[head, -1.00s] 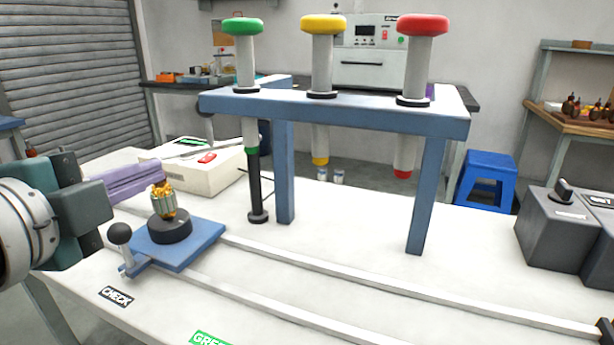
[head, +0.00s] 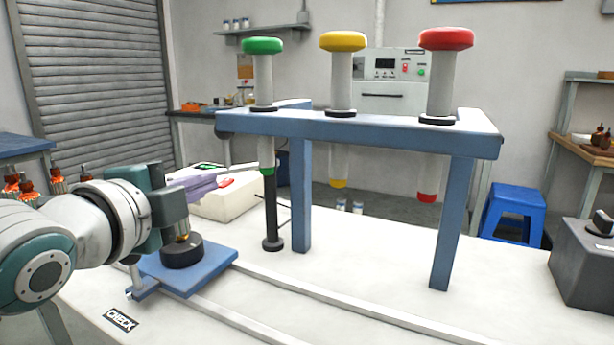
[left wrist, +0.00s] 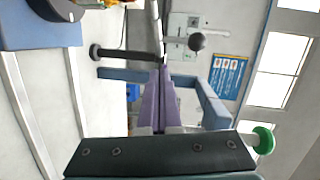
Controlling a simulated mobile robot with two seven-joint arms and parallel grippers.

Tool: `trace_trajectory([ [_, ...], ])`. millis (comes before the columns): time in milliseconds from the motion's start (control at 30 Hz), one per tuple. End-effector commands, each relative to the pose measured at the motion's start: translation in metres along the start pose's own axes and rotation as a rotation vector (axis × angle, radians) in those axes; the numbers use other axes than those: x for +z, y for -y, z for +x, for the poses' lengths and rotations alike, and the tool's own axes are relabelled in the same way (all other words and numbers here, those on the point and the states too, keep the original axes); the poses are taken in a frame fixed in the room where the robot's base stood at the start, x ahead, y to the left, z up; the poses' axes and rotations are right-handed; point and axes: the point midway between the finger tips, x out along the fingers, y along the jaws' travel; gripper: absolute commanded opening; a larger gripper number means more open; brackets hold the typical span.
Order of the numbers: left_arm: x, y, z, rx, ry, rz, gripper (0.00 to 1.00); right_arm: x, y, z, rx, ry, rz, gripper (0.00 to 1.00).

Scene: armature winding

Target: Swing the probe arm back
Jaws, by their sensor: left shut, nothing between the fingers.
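A thin pale rod, which looks like the probe arm (head: 245,167), runs over the white tester box (head: 240,202) towards the black post in the head view. It shows near my fingertips in the left wrist view (left wrist: 156,18). A dark round knob (left wrist: 196,42) stands just right of the tips there; I cannot tell if it belongs to the rod. Contact with the rod cannot be made out. My right gripper is not in view.
A blue carriage (head: 215,262) with a black round holder (head: 182,252) sits on rails below my left wrist. A blue gantry (head: 360,127) with green, yellow and red plungers stands right of the fingers. A black post (head: 271,212) stands under the green plunger.

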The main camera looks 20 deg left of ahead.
Motion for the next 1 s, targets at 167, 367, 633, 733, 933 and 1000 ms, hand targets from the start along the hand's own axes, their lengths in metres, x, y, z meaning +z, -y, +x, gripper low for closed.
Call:
trace_trajectory([
  [167, 0.000, -0.001, 0.038, -0.001, 0.000, -0.001, 0.00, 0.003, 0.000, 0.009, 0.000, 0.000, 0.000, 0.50],
  [367, 0.021, -0.002, 0.057, 0.002, 0.000, 0.003, 0.00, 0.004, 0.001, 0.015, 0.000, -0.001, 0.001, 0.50],
  [633, 0.028, 0.000, 0.064, 0.001, -0.001, 0.000, 0.00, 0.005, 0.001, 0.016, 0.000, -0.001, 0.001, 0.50],
  [733, 0.028, 0.000, 0.064, 0.001, -0.001, 0.000, 0.00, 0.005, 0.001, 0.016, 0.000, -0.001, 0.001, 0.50],
  [933, 0.029, 0.000, 0.064, 0.001, 0.001, 0.000, 0.00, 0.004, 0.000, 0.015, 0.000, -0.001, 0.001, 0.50],
  [1000, 0.032, 0.001, 0.063, 0.001, 0.005, 0.001, 0.00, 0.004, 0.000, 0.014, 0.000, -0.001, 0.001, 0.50],
])
